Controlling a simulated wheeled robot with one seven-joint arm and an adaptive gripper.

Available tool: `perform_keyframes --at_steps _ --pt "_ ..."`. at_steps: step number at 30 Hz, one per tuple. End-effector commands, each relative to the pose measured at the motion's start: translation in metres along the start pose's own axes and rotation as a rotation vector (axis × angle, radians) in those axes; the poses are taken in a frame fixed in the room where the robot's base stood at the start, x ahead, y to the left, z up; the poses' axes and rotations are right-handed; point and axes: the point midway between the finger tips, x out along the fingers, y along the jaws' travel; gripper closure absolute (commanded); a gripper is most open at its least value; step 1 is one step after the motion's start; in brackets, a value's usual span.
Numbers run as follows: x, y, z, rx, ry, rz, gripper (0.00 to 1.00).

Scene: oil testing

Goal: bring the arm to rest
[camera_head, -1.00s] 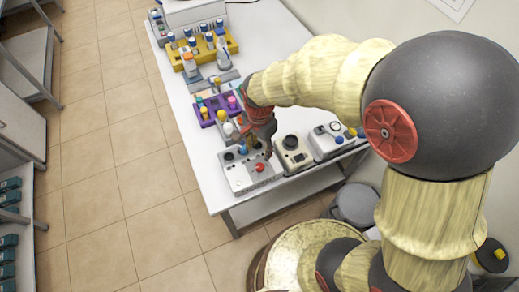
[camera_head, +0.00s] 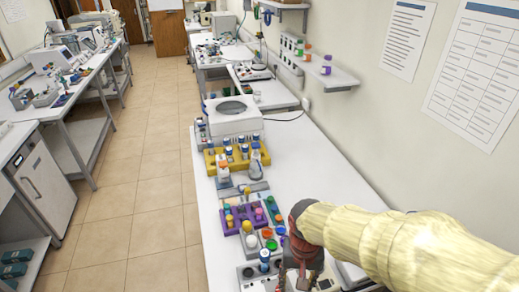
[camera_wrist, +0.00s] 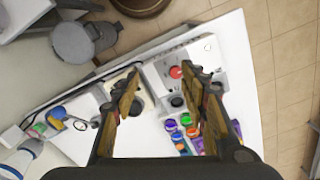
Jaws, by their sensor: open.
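My gripper (camera_head: 302,278) is at the lower middle of the head view, over the near end of the white table (camera_head: 286,160). In the wrist view my gripper (camera_wrist: 163,98) has its two fingers wide apart with nothing between them. Below it are a grey device with a red knob (camera_wrist: 176,72) and a cream device with a dark round top (camera_wrist: 136,105). My arm comes in from the right in the head view and hides part of the table.
On the table stand a purple rack (camera_head: 240,217), a yellow rack (camera_head: 236,158) and a white machine with a round opening (camera_head: 233,115). A wall shelf (camera_head: 322,76) is at the upper right. The tiled floor (camera_head: 150,150) is clear on the left.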

Motion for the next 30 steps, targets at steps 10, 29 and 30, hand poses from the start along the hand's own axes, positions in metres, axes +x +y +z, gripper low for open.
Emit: perform_keyframes --at_steps 10,29,30 --pt "-0.065 0.067 0.044 -0.226 0.308 -0.036 0.56" --pt "-0.096 0.097 0.053 -0.117 0.504 -0.033 0.56" --pt "-0.095 0.097 0.053 -0.117 0.504 -0.033 0.56"
